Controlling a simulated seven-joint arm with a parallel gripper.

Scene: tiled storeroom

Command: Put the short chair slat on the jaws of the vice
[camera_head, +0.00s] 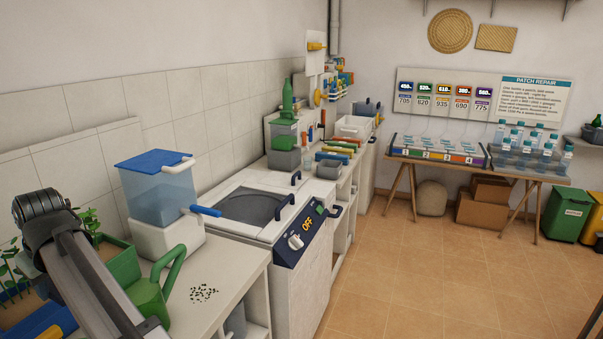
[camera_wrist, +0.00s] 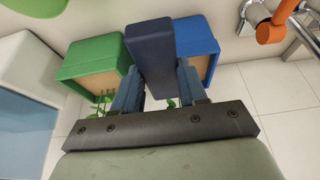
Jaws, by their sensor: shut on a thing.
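In the wrist view my gripper (camera_wrist: 157,80) is shut on a dark blue bar (camera_wrist: 155,42), which stands out between the two blue-grey fingers and away from the wrist. I cannot tell from its look whether it is the short chair slat. In the head view only my arm shows at the lower left; the gripper and the bar are not in that view. I cannot make out a vice for certain in either view.
Green (camera_wrist: 92,62) and blue (camera_wrist: 196,48) planters are beyond my fingers. A blue-lidded tank (camera_head: 157,190) and green watering can (camera_head: 152,298) stand on the near counter. A washer (camera_head: 262,215) and cluttered shelf unit follow.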

